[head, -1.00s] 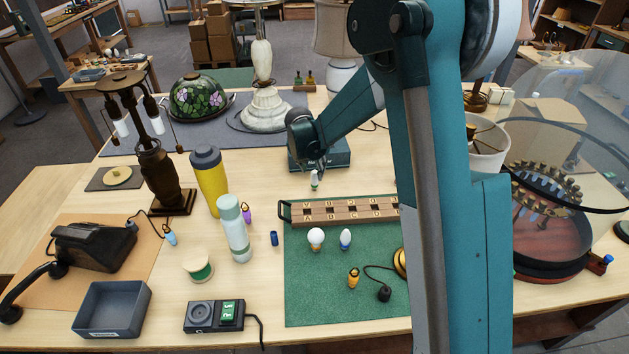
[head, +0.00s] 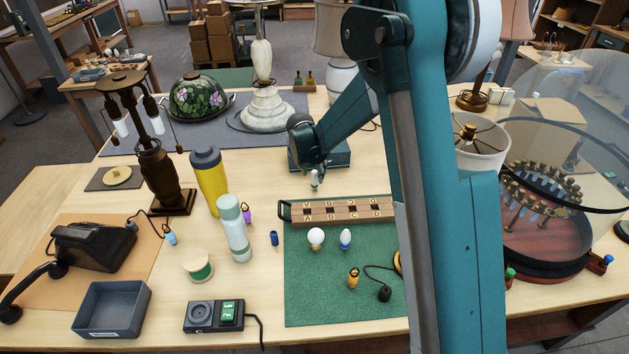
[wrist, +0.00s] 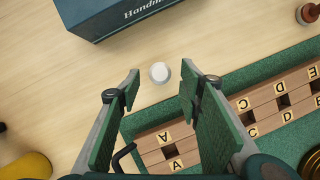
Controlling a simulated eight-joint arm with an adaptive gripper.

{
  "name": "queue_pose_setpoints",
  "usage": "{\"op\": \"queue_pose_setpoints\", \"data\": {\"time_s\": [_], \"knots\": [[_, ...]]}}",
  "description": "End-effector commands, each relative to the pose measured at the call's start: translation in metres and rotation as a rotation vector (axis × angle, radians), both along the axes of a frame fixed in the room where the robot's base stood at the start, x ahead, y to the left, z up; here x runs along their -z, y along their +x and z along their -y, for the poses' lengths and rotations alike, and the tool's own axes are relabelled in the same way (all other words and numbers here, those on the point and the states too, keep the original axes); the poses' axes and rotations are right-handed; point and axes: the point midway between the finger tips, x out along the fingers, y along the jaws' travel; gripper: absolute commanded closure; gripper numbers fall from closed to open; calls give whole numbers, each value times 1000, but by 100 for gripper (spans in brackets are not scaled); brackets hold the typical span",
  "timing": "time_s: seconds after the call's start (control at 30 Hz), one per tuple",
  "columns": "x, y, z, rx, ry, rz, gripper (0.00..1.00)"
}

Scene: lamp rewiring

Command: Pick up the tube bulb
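In the wrist view my gripper (wrist: 158,88) is open, with green-padded fingers apart on either side and nothing held.
A dark teal box (head: 335,158) stands close behind the bulb. The rack's black handle (wrist: 123,155) is near my left finger. A round white bulb (head: 316,238) and a bluish-white bulb (head: 345,238) are on the green mat (head: 310,300). A yellow bottle (head: 211,185) stands left.

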Motion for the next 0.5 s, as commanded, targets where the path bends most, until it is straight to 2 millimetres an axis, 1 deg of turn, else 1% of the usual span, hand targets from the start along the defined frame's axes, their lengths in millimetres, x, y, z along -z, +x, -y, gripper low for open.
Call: {"op": "queue_pose_setpoints", "data": {"time_s": [0.23,0.5], "knots": [[8,3,1,0,0,0,64],[32,12,4,0,0,0,64]]}}
